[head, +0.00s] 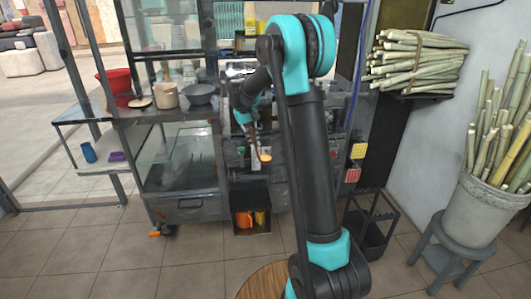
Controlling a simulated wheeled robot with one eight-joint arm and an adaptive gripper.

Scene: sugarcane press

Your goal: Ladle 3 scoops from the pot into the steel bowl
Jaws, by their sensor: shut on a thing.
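A beige pot (166,95) stands on the steel counter at the left. A dark grey steel bowl (201,93) stands just right of it. My gripper (250,126) is small in the view, right of the bowl and apart from it, partly behind my own arm. It is shut on a thin brown ladle (258,144) that hangs down, with an orange-brown lower end. The fingers are too small to see clearly. What is inside the pot and the bowl cannot be made out.
A glass-sided cart (185,165) is below. Sugarcane bundles (415,62) lie on a right wall shelf; more cane stands in a bucket (468,210). The left floor is clear.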

